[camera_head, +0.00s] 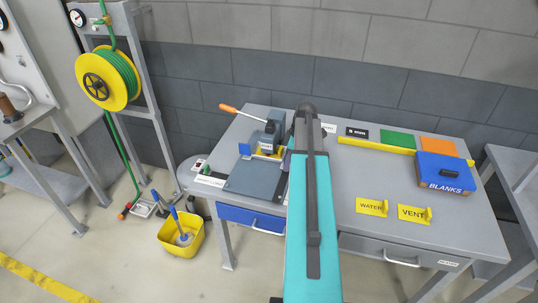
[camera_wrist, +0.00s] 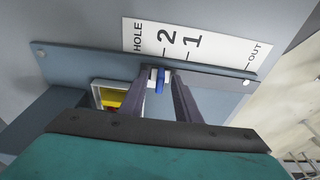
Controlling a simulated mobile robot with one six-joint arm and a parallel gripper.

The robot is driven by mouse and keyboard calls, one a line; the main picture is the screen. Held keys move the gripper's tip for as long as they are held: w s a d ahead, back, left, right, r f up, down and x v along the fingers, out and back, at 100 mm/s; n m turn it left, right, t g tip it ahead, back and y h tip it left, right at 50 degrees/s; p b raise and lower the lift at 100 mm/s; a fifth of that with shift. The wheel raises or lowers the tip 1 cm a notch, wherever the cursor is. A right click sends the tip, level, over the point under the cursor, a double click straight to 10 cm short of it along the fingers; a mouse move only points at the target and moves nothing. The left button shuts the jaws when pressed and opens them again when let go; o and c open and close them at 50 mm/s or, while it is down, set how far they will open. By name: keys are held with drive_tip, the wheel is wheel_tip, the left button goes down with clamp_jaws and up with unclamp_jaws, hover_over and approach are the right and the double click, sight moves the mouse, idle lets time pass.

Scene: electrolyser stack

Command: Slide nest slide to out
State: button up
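In the wrist view, a blue-grey rail (camera_wrist: 215,77) carries a white scale plate (camera_wrist: 195,42) marked HOLE, 2, 1 and OUT. A small blue and white knob (camera_wrist: 159,82) stands at the rail near the 2 mark, away from the OUT end. My gripper (camera_wrist: 157,76) has one finger on each side of this knob; whether the fingers press on it I cannot tell. A light-framed tray with yellow and red inside (camera_wrist: 108,97) sits left of the fingers, partly hidden. In the head view, my arm hides my gripper beside the press (camera_head: 268,137).
The grey bench holds the orange-handled press and its dark base plate (camera_head: 254,180). WATER (camera_head: 371,207) and VENT (camera_head: 412,214) signs, a blue BLANKS box (camera_head: 446,174), and green (camera_head: 397,139) and orange (camera_head: 438,148) pads lie to the right. A yellow bucket (camera_head: 182,240) stands on the floor.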

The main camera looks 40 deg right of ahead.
clamp_jaws()
drive_tip(key=shift+s+a, duration=0.1)
drive_tip(key=shift+s+a, duration=0.2)
drive_tip(key=shift+a, duration=0.15)
drive_tip(key=shift+s+a, duration=1.1)
drive_tip(key=shift+a, duration=0.7)
drive_tip(key=shift+s+a, duration=1.1)
drive_tip(key=shift+a, duration=0.7)
drive_tip(key=shift+s+a, duration=1.1)
drive_tip(key=shift+a, duration=0.7)
idle(1.0)
drive_tip(key=shift+s+a+p, duration=0.1)
drive_tip(key=shift+a+p, duration=0.05)
drive_tip(key=shift+p, duration=0.9)
